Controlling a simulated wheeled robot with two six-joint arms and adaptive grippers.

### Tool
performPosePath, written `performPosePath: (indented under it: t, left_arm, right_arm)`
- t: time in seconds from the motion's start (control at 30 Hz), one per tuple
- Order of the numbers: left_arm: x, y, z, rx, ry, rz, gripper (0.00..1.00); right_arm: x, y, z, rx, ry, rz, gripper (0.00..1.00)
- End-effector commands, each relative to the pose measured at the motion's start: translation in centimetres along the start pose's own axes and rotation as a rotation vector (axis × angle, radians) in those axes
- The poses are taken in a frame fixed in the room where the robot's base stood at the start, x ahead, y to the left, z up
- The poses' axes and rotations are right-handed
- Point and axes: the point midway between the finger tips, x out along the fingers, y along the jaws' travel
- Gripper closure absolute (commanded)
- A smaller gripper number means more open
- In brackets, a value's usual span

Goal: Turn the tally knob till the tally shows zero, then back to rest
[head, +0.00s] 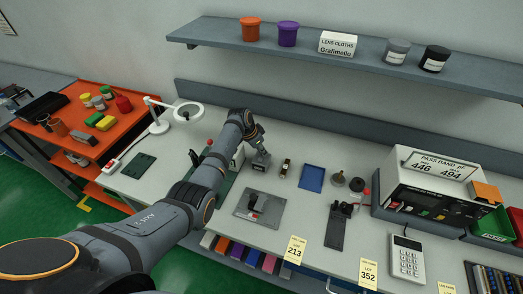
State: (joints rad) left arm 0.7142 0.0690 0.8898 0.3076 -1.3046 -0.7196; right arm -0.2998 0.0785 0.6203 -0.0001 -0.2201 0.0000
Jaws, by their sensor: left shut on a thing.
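My left arm comes in from the lower left, and its gripper (257,147) points down at the work bench, near the middle of the view. It is shut on a small part there, which I take to be the tally knob; the fingers mostly hide it. A small grey block (261,165) shows right below the fingers. The tally's figures cannot be read from here. My right gripper is not in view.
A grey plate with a black lever (255,203), a blue tray (312,178) and a black-topped stand (339,222) lie nearby. A large instrument (424,195) and a calculator (406,258) stand at right. A shelf (370,48) hangs above.

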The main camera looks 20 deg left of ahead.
Motion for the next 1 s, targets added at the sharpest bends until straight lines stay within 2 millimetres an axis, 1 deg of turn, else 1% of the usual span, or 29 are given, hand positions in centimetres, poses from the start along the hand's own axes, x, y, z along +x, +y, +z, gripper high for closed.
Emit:
performPosePath:
  t: [0.07,0.1,0.23,0.47,0.53,0.63,0.77,0.9,1.0]
  left_arm:
    - [-0.1,-0.1,-0.1,0.0,0.002,-0.002,1.0]
    - [-0.1,-0.1,-0.1,0.0,0.002,-0.003,0.78]
    - [-0.1,-0.1,-0.1,0.0,0.001,-0.002,0.61]
    - [0.0,0.0,0.0,-0.001,0.0,-0.001,0.6]
    - [-0.1,0.0,0.0,-0.001,0.001,-0.001,0.6]
    - [-0.8,-0.1,-0.1,-0.001,0.001,-0.002,0.6]
    - [-3.2,-0.1,-0.1,0.001,0.003,-0.006,0.6]
    - [-6.8,-0.1,-0.1,0.001,0.003,-0.005,0.6]
    - [-9.1,-0.2,0.0,0.0,0.003,-0.006,0.6]
  right_arm:
    - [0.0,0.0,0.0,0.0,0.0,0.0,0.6]
    - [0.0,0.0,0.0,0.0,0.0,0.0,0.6]
    - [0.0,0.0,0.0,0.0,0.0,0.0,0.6]
    - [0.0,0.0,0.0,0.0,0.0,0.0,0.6]
    - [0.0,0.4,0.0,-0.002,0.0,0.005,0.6]
    - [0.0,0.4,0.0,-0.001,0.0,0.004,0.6]
    - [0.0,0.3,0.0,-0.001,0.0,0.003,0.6]
    - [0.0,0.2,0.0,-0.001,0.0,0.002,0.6]
    - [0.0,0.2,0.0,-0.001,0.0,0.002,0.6]
